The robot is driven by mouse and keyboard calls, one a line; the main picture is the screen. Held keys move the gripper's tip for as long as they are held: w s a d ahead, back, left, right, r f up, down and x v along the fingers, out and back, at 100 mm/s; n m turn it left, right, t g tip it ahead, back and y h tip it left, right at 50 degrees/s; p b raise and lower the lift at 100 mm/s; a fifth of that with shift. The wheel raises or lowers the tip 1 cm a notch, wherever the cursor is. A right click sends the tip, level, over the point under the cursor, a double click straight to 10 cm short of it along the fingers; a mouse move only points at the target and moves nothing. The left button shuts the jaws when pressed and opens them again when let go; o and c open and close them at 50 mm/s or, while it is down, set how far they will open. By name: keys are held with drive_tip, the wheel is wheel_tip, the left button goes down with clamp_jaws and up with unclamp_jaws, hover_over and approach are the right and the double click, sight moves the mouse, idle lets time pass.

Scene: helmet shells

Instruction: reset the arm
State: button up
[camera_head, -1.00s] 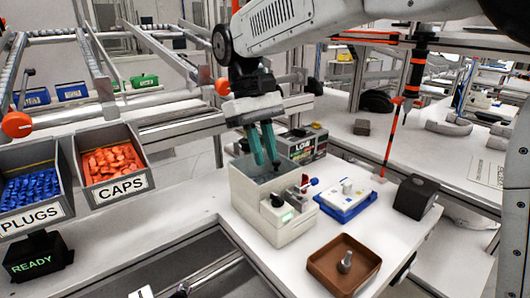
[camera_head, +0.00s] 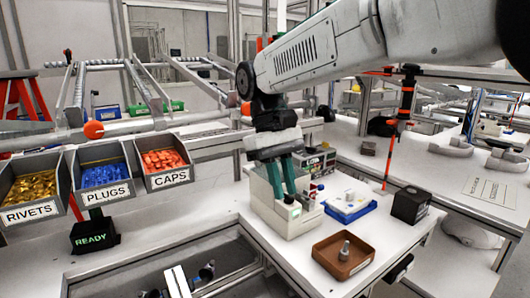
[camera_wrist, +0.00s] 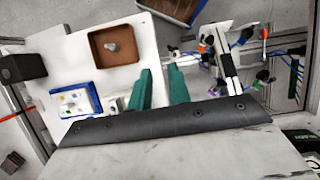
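My gripper (camera_head: 284,192) has two green fingers that point down and are apart. In the head view it overlaps the top of a cream box-shaped machine (camera_head: 277,220); I cannot tell how much height lies between them. In the wrist view the gripper (camera_wrist: 159,72) shows a clear gap between its fingers, with nothing held. My arm reaches in from the upper right.
Bins of rivets (camera_head: 30,213), plugs (camera_head: 107,193) and caps (camera_head: 170,179) hang at left, above a READY display (camera_head: 95,236). On the table are a brown tray (camera_head: 327,267) holding a grey part, a blue-and-white fixture (camera_head: 352,205) and a dark block (camera_head: 410,204).

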drive_tip(key=s+d+f+m+t+y, duration=0.1)
drive_tip(key=s+d+f+m+t, duration=0.1)
drive_tip(key=s+d, duration=0.9)
drive_tip(key=s+d+f+m+t+y, duration=0.1)
drive_tip(key=s+d+f+m+t, duration=0.2)
drive_tip(key=s+d, duration=0.9)
drive_tip(key=shift+s+f+m+y, duration=0.3)
drive_tip(key=shift+s+f+m, duration=0.2)
drive_tip(key=shift+f+m, duration=0.45)
